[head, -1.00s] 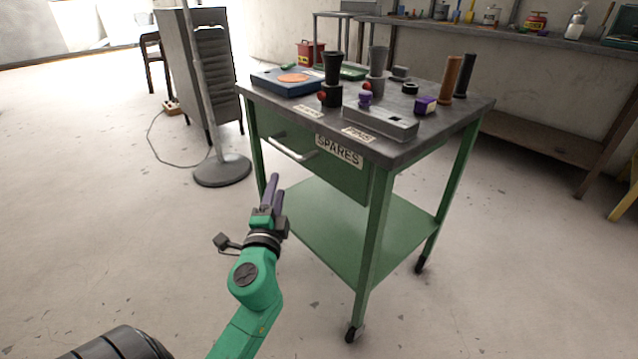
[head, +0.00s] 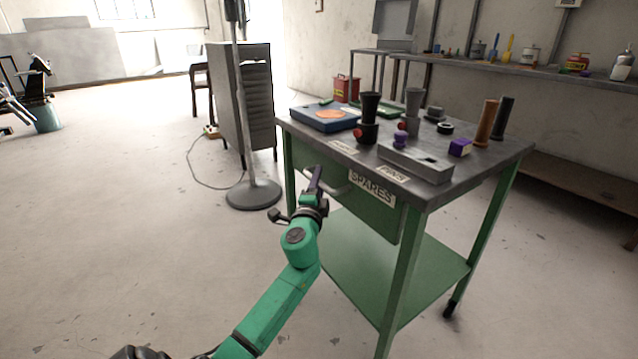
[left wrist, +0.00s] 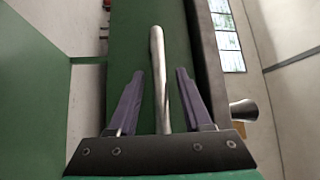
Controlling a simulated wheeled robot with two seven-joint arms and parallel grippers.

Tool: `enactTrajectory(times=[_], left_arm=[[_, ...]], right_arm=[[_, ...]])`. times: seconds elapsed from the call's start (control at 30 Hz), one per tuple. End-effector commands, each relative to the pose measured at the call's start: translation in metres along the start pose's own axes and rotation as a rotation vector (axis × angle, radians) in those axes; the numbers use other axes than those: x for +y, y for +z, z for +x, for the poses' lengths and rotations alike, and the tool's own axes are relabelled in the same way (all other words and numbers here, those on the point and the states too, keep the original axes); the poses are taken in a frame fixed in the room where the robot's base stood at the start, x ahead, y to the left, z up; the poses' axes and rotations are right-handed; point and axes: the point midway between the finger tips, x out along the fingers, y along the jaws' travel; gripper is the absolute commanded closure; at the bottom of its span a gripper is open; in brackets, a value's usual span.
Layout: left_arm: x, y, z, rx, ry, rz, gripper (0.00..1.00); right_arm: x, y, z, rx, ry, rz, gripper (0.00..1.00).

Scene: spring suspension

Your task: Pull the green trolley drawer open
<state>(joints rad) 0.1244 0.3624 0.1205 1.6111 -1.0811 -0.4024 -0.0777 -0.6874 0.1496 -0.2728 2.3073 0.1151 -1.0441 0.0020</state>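The green trolley (head: 408,270) stands right of centre in the head view. Its drawer (head: 397,219), labelled SPARES, looks shut, with a pale bar handle (head: 338,184) on its front. My left gripper (head: 315,182) is at the drawer front, over the left part of the handle. In the left wrist view the handle (left wrist: 158,75) runs between the two purple fingers of the open left gripper (left wrist: 158,95). There are gaps on both sides of the handle, with the wider one on the left. The green drawer front (left wrist: 125,45) lies behind it. My right gripper is not in view.
On the trolley top are a blue tray (head: 325,118), dark cups, a grey block (head: 415,163) and upright cylinders. A pole on a round base (head: 253,194) and a grey cabinet (head: 240,90) stand to the left. The floor in front is clear.

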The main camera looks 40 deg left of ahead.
Motion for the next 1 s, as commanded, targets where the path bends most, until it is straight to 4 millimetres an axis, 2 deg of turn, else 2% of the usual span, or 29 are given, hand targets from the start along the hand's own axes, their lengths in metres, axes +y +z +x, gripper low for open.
enactTrajectory(times=[0.03,0.1,0.13,1.0], left_arm=[[0.0001,0.0,-0.0002,0.0,0.0,0.0,0.66],[0.0001,-0.0001,-0.0003,0.0,0.0,0.0,0.92],[0.0001,-0.0001,-0.0003,0.0,0.0,0.0,1.0],[0.001,-0.0003,-0.0008,0.0,0.002,0.0,1.0]], right_arm=[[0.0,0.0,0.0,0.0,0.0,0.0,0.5],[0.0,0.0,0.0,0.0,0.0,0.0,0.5],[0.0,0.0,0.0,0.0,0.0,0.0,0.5],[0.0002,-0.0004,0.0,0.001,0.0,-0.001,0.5]])
